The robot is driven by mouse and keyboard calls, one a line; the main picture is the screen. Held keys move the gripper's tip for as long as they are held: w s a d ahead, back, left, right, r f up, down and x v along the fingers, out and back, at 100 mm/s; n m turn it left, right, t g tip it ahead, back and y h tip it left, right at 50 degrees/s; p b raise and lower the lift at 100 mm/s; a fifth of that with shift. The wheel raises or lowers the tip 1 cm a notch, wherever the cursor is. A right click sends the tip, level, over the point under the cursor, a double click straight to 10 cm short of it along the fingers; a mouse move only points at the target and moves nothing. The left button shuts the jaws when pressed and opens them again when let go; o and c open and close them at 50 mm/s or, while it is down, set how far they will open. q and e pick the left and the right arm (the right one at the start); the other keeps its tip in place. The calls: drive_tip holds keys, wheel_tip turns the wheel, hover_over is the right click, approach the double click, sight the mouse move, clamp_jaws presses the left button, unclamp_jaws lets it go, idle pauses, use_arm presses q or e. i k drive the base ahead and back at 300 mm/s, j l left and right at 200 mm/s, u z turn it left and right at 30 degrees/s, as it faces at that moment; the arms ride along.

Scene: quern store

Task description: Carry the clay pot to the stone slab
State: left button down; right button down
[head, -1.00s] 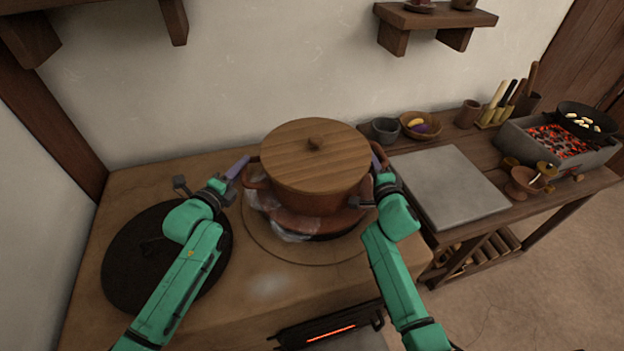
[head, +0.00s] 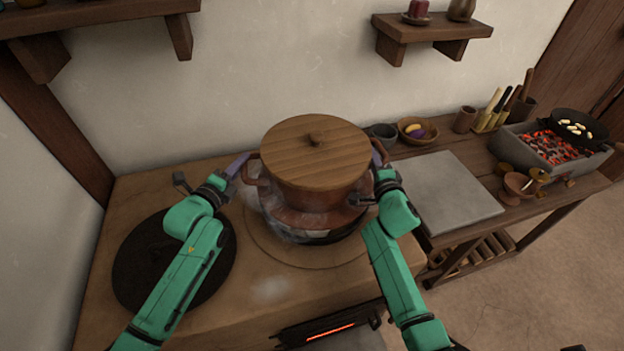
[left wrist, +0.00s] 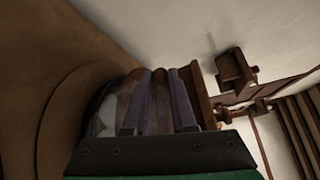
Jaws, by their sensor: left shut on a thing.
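The clay pot (head: 312,200), reddish brown with a round wooden lid (head: 315,150), is upright over the round hearth opening in the clay stove top (head: 270,290). Whitish haze lies around its base, so I cannot tell whether it touches the stove. My left gripper (head: 240,166) is shut on the pot's left handle; the purple fingers also show in the left wrist view (left wrist: 158,95). My right gripper (head: 379,158) is at the pot's right handle, its fingers partly hidden by the pot. The grey stone slab (head: 446,192) lies bare on the wooden table to the right.
A black round lid (head: 172,262) lies on the stove at left. Behind the slab stand a grey cup (head: 384,133) and a bowl of food (head: 418,130). A glowing brazier (head: 552,150) with a pan and a small clay dish (head: 519,186) are right of the slab.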

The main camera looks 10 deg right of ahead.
sight(438, 186)
drive_tip(key=l, duration=1.15)
drive_tip(key=l+u, duration=0.15)
drive_tip(key=l, duration=1)
drive_tip(key=k, duration=0.05)
